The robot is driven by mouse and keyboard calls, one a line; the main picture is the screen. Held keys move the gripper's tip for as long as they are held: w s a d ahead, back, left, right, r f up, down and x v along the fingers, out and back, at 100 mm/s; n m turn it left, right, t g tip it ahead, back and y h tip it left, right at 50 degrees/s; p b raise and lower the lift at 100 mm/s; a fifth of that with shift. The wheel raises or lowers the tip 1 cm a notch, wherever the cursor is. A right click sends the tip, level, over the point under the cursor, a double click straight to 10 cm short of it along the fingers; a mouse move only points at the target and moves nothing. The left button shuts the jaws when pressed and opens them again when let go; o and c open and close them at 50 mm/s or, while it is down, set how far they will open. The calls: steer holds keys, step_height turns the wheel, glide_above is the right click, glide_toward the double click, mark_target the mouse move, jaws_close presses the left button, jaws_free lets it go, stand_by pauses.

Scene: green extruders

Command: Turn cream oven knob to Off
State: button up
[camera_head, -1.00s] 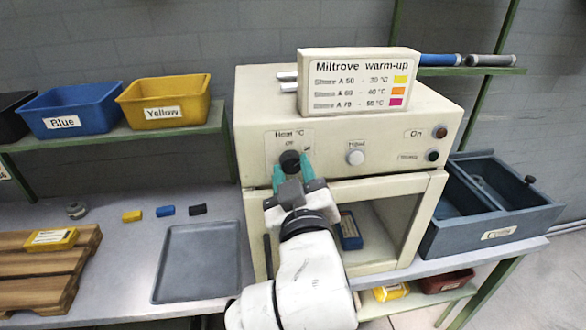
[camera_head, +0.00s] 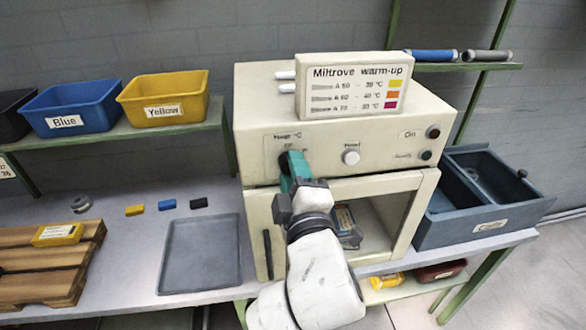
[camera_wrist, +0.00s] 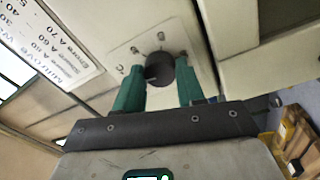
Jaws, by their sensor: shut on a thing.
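The cream oven (camera_head: 350,108) stands on the bench, with a dark round heat knob at the left of its front panel. My gripper (camera_head: 293,164) is at this knob and its green fingers hide most of it in the head view. In the wrist view the dark knob (camera_wrist: 160,69) sits between the two green fingers of my gripper (camera_wrist: 161,80), which are shut on it. Small marks surround the knob on its pale plate. I cannot read which setting it points to.
A white knob (camera_head: 351,157) is right of the dark one. A round dark lamp (camera_head: 433,131) is beside "On". A blue-grey crate (camera_head: 470,232) stands to the right; a grey tray (camera_head: 171,282) lies left.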

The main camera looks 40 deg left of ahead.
steer(key=shift+n, duration=0.6)
steer(key=shift+f, duration=0.1)
steer(key=o, duration=1)
steer(key=shift+o, duration=0.2)
steer(key=b+v, duration=0.2)
steer(key=v, duration=0.8)
steer(key=shift+s+d, duration=0.2)
steer(key=shift+d, duration=0.1)
